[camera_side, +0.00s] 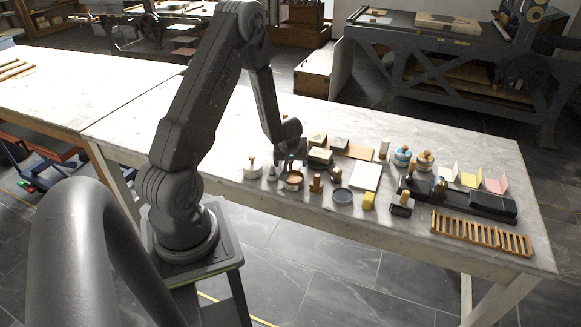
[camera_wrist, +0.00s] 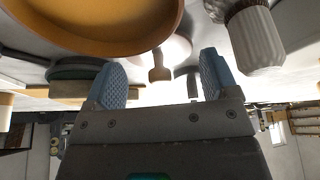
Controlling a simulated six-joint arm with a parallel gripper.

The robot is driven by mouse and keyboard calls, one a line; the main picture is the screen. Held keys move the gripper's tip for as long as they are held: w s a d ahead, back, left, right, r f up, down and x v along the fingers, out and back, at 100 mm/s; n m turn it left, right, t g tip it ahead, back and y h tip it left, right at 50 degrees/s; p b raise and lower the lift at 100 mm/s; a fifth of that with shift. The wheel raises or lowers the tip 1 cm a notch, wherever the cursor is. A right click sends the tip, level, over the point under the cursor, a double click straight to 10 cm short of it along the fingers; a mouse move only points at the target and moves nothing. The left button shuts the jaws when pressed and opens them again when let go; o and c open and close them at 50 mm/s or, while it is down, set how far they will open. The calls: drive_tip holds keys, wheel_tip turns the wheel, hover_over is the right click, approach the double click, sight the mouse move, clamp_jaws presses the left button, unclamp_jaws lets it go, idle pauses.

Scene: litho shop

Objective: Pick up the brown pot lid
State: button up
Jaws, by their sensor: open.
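A brown lid with a knob (camera_side: 425,155) sits on a pale jar at the right of the side view, beside a jar with a blue lid (camera_side: 402,152). My gripper (camera_side: 291,164) is well to the left of these jars, low over the table. In the wrist view its two blue fingers (camera_wrist: 161,78) are apart with nothing between them. A shallow round brown dish (camera_side: 292,182) is just below my gripper; a large brown round rim (camera_wrist: 95,45) close by in the wrist view looks like it. The brown-lidded jar cannot be made out in the wrist view.
A black tool (camera_side: 470,202) and a wooden rack (camera_side: 480,233) lie at right. The table's left part (camera_side: 130,120) is clear.

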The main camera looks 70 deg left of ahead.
drive_tip(key=shift+f, duration=0.1)
drive_tip(key=shift+c, duration=0.5)
drive_tip(key=c, duration=0.5)
drive_tip(key=shift+c, duration=0.2)
drive_tip(key=shift+w+r, duration=0.1)
drive_tip(key=shift+r, duration=1.6)
drive_tip(key=s+a+r, duration=0.4)
drive_tip(key=s+r, duration=0.4)
drive_tip(key=s, duration=0.3)
drive_tip(key=w+d+f+n+g, duration=0.1)
drive_tip(key=w+d+n+g, duration=0.1)
drive_tip(key=w+d+n, duration=0.6)
drive_tip(key=shift+w+d+f+m, duration=0.15)
drive_tip(key=shift+d+f+m, duration=0.3)
drive_tip(key=shift+f, duration=0.65)
drive_tip(key=shift+w+d+f+m, duration=0.1)
drive_tip(key=shift+d+f+m, duration=0.1)
drive_tip(key=shift+d+f, duration=0.65)
drive_tip(key=shift+w+d+f+m, duration=0.15)
drive_tip(key=shift+d+f+m, duration=0.2)
drive_tip(key=shift+f, duration=0.95)
